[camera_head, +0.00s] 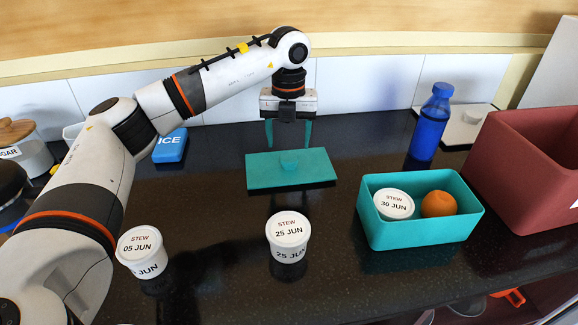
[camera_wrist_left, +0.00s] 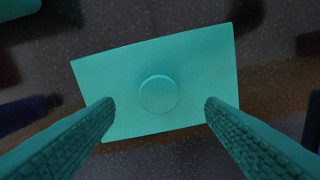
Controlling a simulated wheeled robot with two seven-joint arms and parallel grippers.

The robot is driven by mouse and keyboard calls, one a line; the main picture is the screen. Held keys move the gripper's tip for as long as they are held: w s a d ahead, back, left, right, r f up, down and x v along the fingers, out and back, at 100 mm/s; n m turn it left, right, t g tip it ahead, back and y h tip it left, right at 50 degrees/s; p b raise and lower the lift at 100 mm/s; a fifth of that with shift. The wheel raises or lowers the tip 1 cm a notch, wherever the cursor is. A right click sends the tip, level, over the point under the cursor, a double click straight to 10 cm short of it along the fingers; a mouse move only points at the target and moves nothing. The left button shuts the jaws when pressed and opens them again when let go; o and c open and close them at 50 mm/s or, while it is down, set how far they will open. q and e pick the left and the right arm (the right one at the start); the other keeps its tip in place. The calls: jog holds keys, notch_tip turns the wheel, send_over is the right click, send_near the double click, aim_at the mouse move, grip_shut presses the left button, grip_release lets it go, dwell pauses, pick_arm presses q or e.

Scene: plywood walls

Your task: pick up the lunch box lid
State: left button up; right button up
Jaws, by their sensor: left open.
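The teal lunch box lid (camera_head: 265,174) lies flat on the dark counter with a round knob (camera_head: 289,161) on top. It also fills the middle of the left wrist view (camera_wrist_left: 195,60), with its knob (camera_wrist_left: 158,94) between the fingers. My left gripper (camera_head: 289,135) is open and empty, pointing down above the lid, its fingertips apart from the knob; the fingers also show in the left wrist view (camera_wrist_left: 158,103). The teal lunch box (camera_head: 420,233) stands to the right, holding a stew tub (camera_head: 393,204) marked 30 JUN and an orange (camera_head: 438,204). My right gripper is out of view.
Two stew tubs stand in front, one marked 25 JUN (camera_head: 288,230) and one marked 05 JUN (camera_head: 140,246). A blue bottle (camera_head: 430,124) stands behind the lunch box. A blue ice pack (camera_head: 170,147) lies back left. A dark red bin (camera_head: 525,165) stands at right.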

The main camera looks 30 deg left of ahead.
aim_at(289, 157)
pick_arm(q)
notch_tip(289, 157, down, 5)
jog(key=shift+p, duration=0.3)
jog(key=c, duration=1)
